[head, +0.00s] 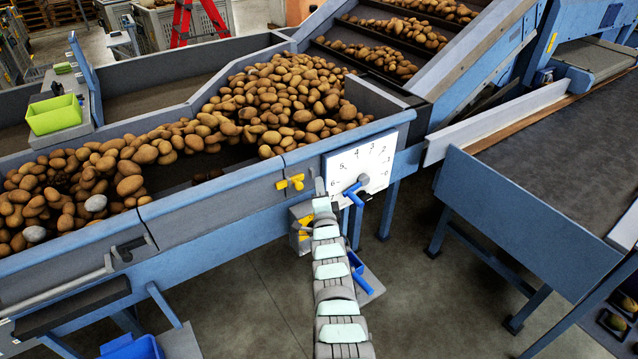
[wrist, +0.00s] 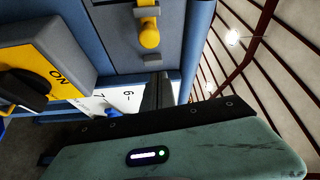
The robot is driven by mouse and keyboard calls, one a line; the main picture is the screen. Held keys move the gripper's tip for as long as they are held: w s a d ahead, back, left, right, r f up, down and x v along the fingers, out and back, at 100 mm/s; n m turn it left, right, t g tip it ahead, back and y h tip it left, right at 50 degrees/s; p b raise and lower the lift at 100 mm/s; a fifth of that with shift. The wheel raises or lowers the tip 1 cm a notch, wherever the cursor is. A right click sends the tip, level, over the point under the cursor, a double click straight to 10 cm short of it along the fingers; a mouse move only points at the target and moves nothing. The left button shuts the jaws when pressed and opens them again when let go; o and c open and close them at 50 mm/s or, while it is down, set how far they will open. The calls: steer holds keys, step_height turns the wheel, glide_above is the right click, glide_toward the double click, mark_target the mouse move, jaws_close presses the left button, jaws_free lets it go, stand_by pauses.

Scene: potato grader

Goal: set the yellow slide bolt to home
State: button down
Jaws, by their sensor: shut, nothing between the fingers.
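The yellow slide bolt (head: 291,182) sits on the blue front rail of the grader, left of the white dial plate. In the wrist view its yellow knob (wrist: 150,36) stands out from a grey panel, with a grey bracket above it and another grey piece below it. My gripper (head: 319,186) is just right of the bolt in the head view. In the wrist view my gripper's dark fingers (wrist: 157,90) are together and empty, below the knob and apart from it. The knob is unobstructed there.
The white dial plate (head: 360,168) with a blue handle (head: 353,193) is close to my gripper's right. A yellow switch box (wrist: 50,65) marked ON is at the left of the wrist view. Potatoes (head: 280,105) fill the trough behind the rail. Open floor lies in front.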

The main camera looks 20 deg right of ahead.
steer(key=p+v, duration=0.6)
steer(key=v, duration=0.3)
steer(key=shift+s, duration=0.2)
steer(key=shift+a, duration=0.1)
stand_by(0.5)
